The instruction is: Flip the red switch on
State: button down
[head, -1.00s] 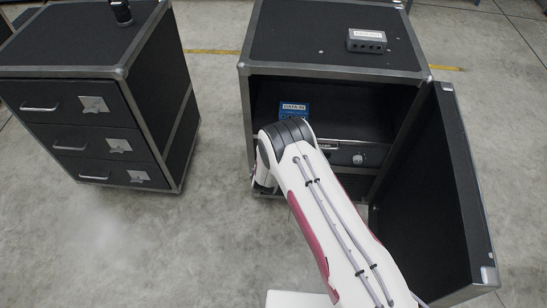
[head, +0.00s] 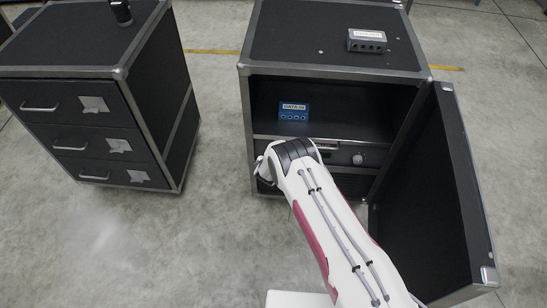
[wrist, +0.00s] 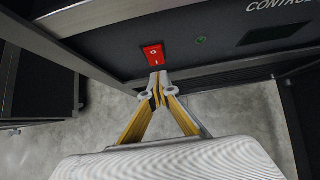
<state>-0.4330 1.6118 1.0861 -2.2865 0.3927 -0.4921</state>
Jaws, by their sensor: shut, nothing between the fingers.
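The red switch (wrist: 153,54) is a rocker marked O and I, set in a black panel in the wrist view. My gripper (wrist: 158,76) is shut and empty, with its fingertips together just below the switch's lower edge in the picture. I cannot tell whether the tips touch it. A small green indicator (wrist: 201,41) sits to the right of the switch. In the head view the switch and my fingers are hidden behind my arm. The black cabinet (head: 246,110) stands open in front of my arm.
The cabinet door (head: 425,200) is swung open at the right. A blue DATA IN box (head: 294,116) sits on the inner shelf. A grey box (head: 367,46) lies on the cabinet top. A drawer unit (head: 150,100) stands to the left, with bare floor between.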

jog(key=shift+w+f, duration=0.1)
jog(key=shift+w, duration=0.7)
jog(key=shift+w, duration=0.1)
jog(key=shift+w+f, duration=0.1)
jog(key=shift+w, duration=0.1)
dwell(0.4)
jog(key=shift+r, duration=0.85)
